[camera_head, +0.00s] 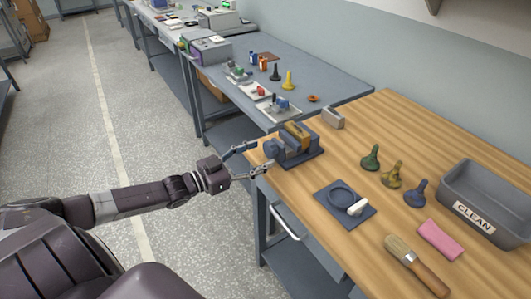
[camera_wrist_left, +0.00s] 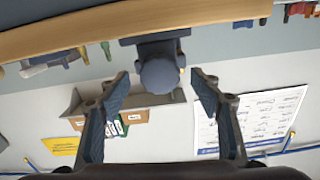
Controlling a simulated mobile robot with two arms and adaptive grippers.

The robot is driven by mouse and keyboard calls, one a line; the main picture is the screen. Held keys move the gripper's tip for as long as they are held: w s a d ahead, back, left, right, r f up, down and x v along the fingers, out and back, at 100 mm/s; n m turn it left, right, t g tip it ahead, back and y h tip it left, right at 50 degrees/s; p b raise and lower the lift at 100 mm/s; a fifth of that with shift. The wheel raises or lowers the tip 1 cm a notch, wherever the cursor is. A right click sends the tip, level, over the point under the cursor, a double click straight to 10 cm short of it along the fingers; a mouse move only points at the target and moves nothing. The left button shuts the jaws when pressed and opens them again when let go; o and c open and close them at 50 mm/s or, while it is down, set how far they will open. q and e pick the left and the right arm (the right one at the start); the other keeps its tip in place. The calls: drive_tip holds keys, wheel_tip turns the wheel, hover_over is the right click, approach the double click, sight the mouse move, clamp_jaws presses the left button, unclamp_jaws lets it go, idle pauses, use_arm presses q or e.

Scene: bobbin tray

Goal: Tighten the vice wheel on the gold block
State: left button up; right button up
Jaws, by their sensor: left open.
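The blue-grey vice (camera_head: 308,157) stands at the near left edge of the wooden bench. The gold block (camera_head: 297,131) sits upright between its jaws; I cannot tell how tightly. The round vice wheel (camera_head: 272,149) is on the vice's left end, facing my arm. My left gripper (camera_head: 256,159) is open at the wheel, with one finger on each side. In the left wrist view the wheel (camera_wrist_left: 160,75) shows between the spread fingers of the gripper (camera_wrist_left: 159,88), with gaps on both sides. My right gripper is not in view.
On the wooden bench (camera_head: 300,200) are a blue-grey plate (camera_head: 336,212) with a white piece, green, gold and blue cone-shaped pieces, a pink block (camera_head: 440,240), a brush (camera_head: 415,264) and a grey CLEAN bin (camera_head: 468,182). A grey metal bracket (camera_head: 333,118) stands behind the vice.

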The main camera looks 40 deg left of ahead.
use_arm(q)
drive_tip(key=shift+x, duration=1.4)
drive_tip(key=c, duration=1.2)
drive_tip(key=shift+o, duration=0.2)
drive_tip(key=m+p, duration=0.1)
drive_tip(key=m, duration=0.1)
drive_tip(key=shift+r+m, duration=0.1)
drive_tip(key=shift+m, duration=1.4)
drive_tip(key=o, duration=1.2)
drive_tip(key=shift+s, duration=0.1)
drive_tip(key=shift+c, duration=0.2)
